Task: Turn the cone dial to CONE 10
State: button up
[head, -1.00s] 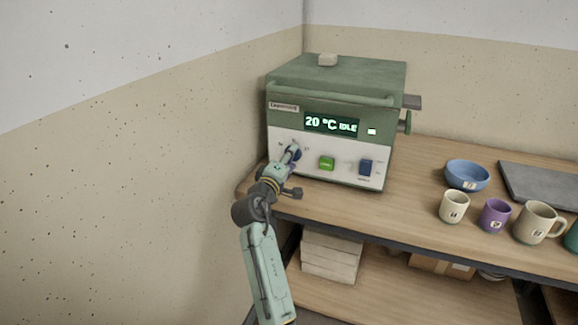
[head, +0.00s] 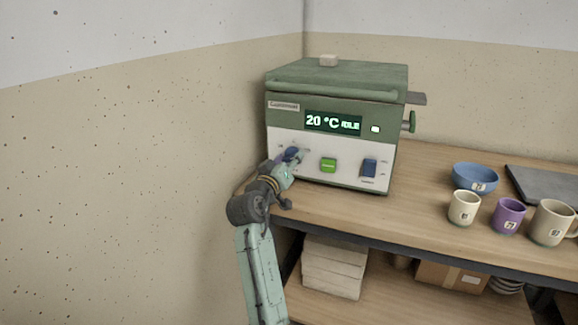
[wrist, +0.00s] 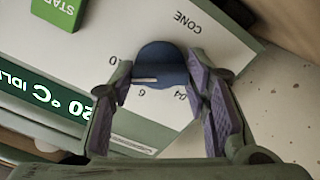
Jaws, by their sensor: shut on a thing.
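The blue cone dial (wrist: 165,66) is on the kiln's white front panel, between my fingertips in the wrist view. Its white mark points left in that view, between the printed 10 and 6; 04 is printed farther round, and CONE stands above. My gripper (wrist: 160,72) is shut on the dial, one purple-grey finger pad on each side. In the head view my gripper (head: 288,160) is at the left of the panel and partly covers the dial (head: 291,153). The kiln (head: 335,85) is green, and its display reads 20 °C and what looks like IDLE.
A green START button (head: 328,165) is just right of the dial, and a blue switch (head: 369,168) is farther right. A blue bowl (head: 475,178) and several mugs stand on the wooden table (head: 400,190) at right. The wall is close on the left.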

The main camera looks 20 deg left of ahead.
dwell(0.4)
jog(key=o, duration=1.2)
jog(key=shift+c, duration=0.2)
jog(key=s, duration=1.2)
jog(key=shift+a, duration=0.2)
